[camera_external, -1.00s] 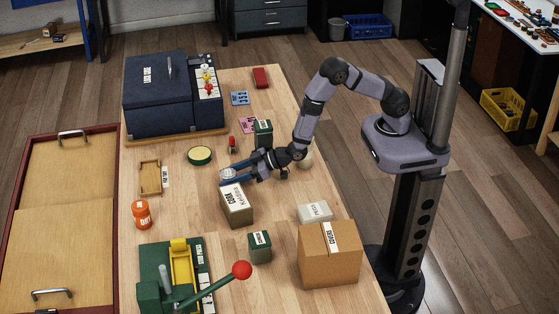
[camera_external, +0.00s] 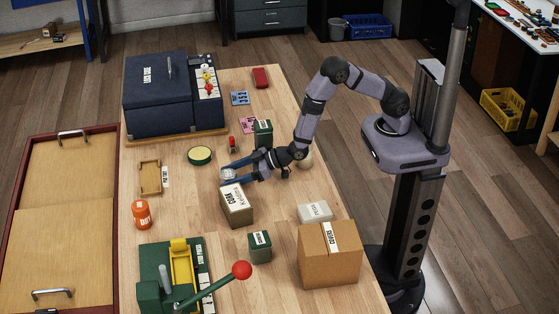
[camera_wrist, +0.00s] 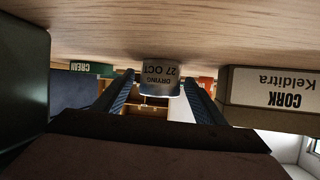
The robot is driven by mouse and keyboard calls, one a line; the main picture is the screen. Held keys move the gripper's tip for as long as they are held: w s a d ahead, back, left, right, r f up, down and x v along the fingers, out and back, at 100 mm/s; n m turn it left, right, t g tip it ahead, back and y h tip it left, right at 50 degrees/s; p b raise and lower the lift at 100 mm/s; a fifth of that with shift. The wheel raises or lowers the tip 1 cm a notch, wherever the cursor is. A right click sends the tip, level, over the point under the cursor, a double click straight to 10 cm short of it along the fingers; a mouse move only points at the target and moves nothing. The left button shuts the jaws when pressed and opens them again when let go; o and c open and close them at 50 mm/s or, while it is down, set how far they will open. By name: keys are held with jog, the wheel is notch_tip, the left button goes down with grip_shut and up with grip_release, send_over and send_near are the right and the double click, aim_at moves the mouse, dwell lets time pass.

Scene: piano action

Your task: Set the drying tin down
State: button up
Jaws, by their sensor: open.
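The drying tin (camera_external: 228,174) is a small pale grey tin on the wooden table, beside the cork box. In the wrist view, which is upside down, the tin (camera_wrist: 160,77) shows its label "DRYING 27 OCT" and its base meets the tabletop. My gripper (camera_external: 234,170) is low over the table with its blue fingers apart, one on each side of the tin. In the wrist view the open fingers (camera_wrist: 158,88) show gaps beside the tin. Part of the tin is hidden by the fingers in the outside view.
The cork box (camera_external: 237,207) stands close to my gripper on the near side. A green box (camera_external: 263,133) stands near my wrist on the far side. A round green-rimmed tin (camera_external: 200,155), a wooden tray (camera_external: 150,178) and an orange jar (camera_external: 141,214) are to the left.

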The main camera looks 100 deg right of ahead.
aim_at(234, 174)
jog(key=shift+b+v, duration=0.55)
jog(key=shift+v, duration=3)
jog(key=shift+f, duration=0.1)
